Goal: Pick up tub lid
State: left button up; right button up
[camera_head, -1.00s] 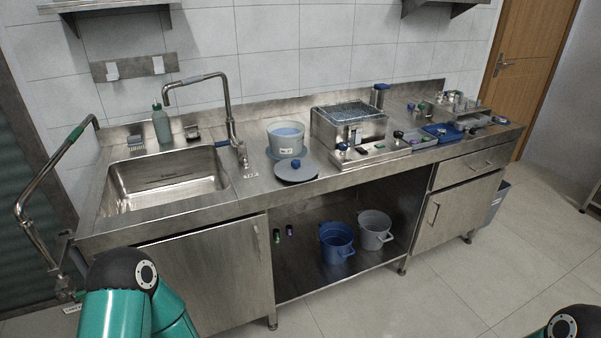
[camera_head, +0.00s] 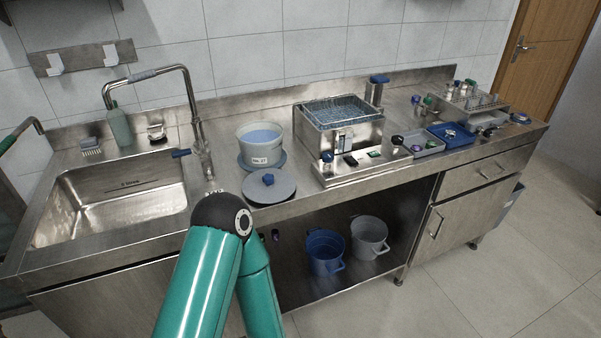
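The tub lid (camera_head: 284,187) is a round grey disc with a blue knob on top. It lies flat on the steel counter, close to the front edge. The tub (camera_head: 251,147), white with a label and blue contents, stands open just behind it on a blue-grey round base. My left arm rises from the bottom, and its black joint is just left of the lid in the picture. Neither gripper shows in the view, so I cannot see their fingers.
A sink (camera_head: 120,200) with a tall faucet (camera_head: 192,110) is to the left. A steel bath (camera_head: 342,128) stands right of the tub. Trays and small items fill the right of the counter. A blue bucket (camera_head: 325,253) and a grey bucket (camera_head: 368,238) sit on the lower shelf.

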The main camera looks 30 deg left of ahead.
aim_at(265, 186)
jog(key=u, duration=0.1)
jog(key=i, duration=0.8)
jog(key=u, duration=0.65)
